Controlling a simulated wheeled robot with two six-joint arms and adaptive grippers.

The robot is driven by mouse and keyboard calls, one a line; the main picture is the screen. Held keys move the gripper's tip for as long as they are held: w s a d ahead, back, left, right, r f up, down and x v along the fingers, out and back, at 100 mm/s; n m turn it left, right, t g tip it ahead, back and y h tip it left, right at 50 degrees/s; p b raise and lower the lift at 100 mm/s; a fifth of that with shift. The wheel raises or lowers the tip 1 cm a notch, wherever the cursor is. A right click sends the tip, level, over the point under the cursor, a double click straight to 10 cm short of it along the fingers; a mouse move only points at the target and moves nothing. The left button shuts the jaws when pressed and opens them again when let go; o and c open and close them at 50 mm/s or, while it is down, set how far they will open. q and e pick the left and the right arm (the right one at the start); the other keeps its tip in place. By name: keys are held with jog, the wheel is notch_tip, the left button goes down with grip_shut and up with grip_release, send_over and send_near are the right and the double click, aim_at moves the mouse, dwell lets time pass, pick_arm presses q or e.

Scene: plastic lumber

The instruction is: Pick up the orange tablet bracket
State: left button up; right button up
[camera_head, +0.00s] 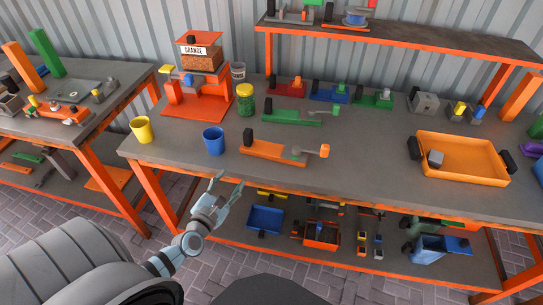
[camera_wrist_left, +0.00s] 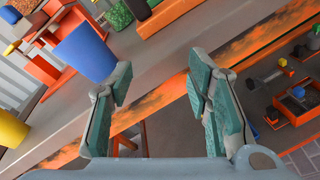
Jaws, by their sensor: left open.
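A long flat orange piece (camera_head: 275,152), which looks like the orange tablet bracket, lies near the front edge of the middle workbench. It has a black block at its left end and a grey and orange knob at its right. Part of an orange piece (camera_wrist_left: 172,12), likely the same one, shows at the top of the left wrist view. My left gripper (camera_head: 228,185) is open and empty, in front of the bench edge, below and left of the bracket. Its two spread fingers (camera_wrist_left: 155,90) show in the left wrist view. My right gripper is not in view.
A blue cup (camera_head: 213,140) stands left of the bracket, and a yellow cup (camera_head: 142,129) farther left. A similar green piece (camera_head: 292,117) and a green jar (camera_head: 245,99) are behind. An orange tray (camera_head: 462,171) sits right, with bare benchtop (camera_head: 370,150) between.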

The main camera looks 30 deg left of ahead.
aim_at(246, 135)
pick_arm(q)
notch_tip(246, 135, up, 6)
jog(key=w+a+n+t+y, duration=0.1)
jog(key=w+n, duration=0.1)
jog(key=n, duration=0.5)
jog(key=x, duration=0.8)
jog(key=shift+w+d+r+b, duration=0.1)
jog(key=shift+w+r+b, duration=0.05)
jog(key=shift+r+b, duration=0.2)
jog(key=x, duration=0.3)
jog(key=b+x, duration=0.1)
jog(key=x, duration=0.1)
jog(key=shift+d+r, duration=0.25)
jog(key=shift+d, duration=0.1)
jog(key=shift+w, duration=0.5)
jog(key=shift+a, duration=0.1)
jog(key=shift+c, duration=1.3)
jog(key=shift+s, duration=0.1)
grip_shut()
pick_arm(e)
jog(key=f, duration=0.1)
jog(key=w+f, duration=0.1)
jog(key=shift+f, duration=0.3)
pick_arm(q)
jog(key=shift+r, duration=0.1)
